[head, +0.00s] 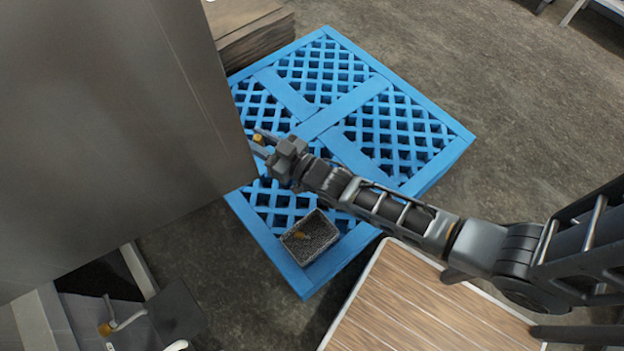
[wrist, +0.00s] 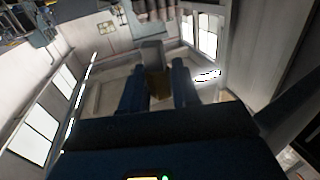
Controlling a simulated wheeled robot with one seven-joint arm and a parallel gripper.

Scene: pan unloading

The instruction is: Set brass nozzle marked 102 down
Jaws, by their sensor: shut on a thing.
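My gripper (head: 263,147) reaches out over the blue pallet, near the edge of the large grey panel. It is shut on a small brass nozzle (head: 258,139), which shows at its tip. In the wrist view the brass nozzle (wrist: 158,86) sits between the two dark fingers of my gripper (wrist: 157,88), with a grey piece just beyond it. No number can be read on it. Another small brass-coloured piece (head: 301,235) lies in a grey-rimmed tray (head: 329,262) with a dark speckled inside, on the pallet's near corner.
The blue lattice pallet (head: 345,118) lies on the grey floor. A large grey panel (head: 110,130) blocks the left side. A wood-topped surface (head: 420,305) is at lower right. A brown stack (head: 250,35) stands behind. At lower left are pale handles and a brass-coloured piece (head: 105,329).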

